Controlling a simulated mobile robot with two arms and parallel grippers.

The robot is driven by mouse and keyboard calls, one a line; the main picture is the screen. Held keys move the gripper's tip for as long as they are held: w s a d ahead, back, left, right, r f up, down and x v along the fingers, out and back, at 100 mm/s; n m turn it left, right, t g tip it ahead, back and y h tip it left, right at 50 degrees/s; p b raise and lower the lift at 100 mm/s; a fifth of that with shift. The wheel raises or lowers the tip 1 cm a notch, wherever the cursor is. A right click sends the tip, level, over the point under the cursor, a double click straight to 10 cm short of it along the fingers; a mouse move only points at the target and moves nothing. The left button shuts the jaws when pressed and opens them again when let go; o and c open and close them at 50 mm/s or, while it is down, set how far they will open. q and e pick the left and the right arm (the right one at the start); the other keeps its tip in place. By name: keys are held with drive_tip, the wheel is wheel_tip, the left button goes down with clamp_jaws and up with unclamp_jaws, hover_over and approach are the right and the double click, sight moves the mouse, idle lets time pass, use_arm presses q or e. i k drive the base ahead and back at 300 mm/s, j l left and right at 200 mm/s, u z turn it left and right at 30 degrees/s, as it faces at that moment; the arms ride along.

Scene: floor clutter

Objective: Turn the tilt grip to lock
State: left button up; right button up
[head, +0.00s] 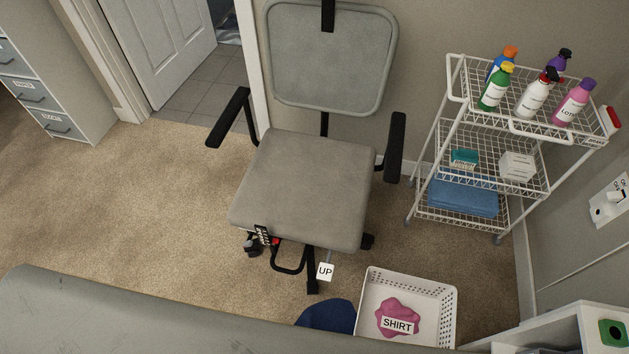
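A grey office chair (305,185) stands on the carpet in the middle of the head view, with its seat front facing me. Under the front left corner of the seat is a small black part with a label (262,234), too small to read. A red spot (276,241) shows beside it. A black loop-shaped bar (289,268) hangs below the seat front. A white tag reading UP (325,271) hangs to its right. I cannot tell for sure which part is the tilt grip or how it is turned. Neither of my grippers is in view.
A white basket (452,310) with a pink cloth labelled SHIRT (398,316) stands in front of the chair, beside a dark blue item (328,316). A wire cart (478,128) with bottles stands right. Carpet left of the chair (130,210) is clear.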

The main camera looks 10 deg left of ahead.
sight(249, 242)
drive_tip(key=u, duration=1.1)
